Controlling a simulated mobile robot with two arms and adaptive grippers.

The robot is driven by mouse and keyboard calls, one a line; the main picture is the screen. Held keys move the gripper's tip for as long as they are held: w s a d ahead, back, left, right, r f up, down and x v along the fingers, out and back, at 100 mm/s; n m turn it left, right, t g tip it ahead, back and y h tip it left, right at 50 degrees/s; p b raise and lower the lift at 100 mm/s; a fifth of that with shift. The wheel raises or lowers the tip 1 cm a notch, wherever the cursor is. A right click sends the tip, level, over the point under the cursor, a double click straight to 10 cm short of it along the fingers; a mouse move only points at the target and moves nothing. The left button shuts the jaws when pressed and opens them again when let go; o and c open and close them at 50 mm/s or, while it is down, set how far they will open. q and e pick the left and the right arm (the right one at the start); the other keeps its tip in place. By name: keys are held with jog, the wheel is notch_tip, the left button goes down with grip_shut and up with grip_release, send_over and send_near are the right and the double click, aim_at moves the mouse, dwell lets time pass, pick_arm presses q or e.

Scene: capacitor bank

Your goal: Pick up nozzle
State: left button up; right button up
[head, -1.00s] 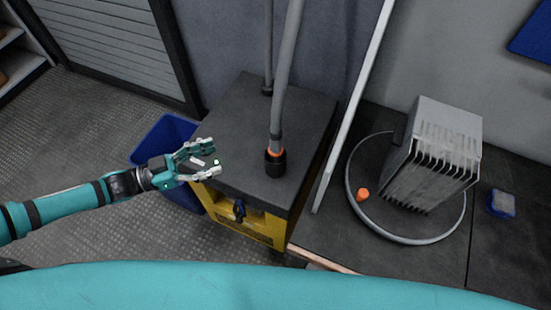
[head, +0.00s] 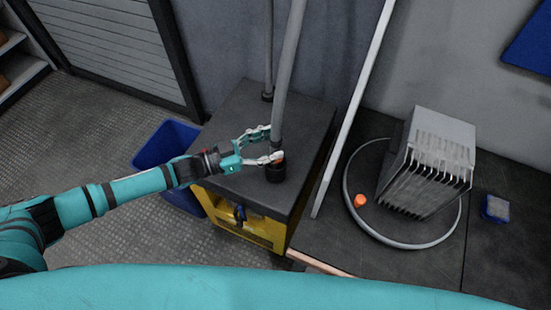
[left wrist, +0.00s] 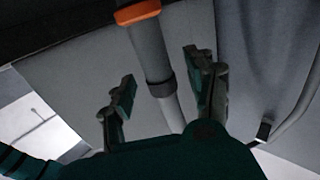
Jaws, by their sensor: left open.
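The nozzle (head: 275,172) stands upright on the dark top of a yellow cabinet, with a black end, an orange ring and a grey hose (head: 289,70) rising from it. My left gripper (head: 270,143) is open beside the nozzle, just above the orange ring, its fingers reaching to either side of the grey tube. In the left wrist view the gripper (left wrist: 156,75) shows two spread fingers with the grey tube of the nozzle (left wrist: 148,50) between them, apart from both. The black end is mostly out of that view. My right gripper is not in view.
The yellow cabinet (head: 225,185) carries the nozzle. A blue bin (head: 160,145) stands left of it. On the bench to the right are a finned grey block (head: 430,160), a hose ring (head: 400,243), an orange piece (head: 360,200) and a blue-edged block (head: 496,208).

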pick_arm(q)
jog(key=shift+x, duration=1)
jog(key=shift+c, duration=0.2)
grip_shut()
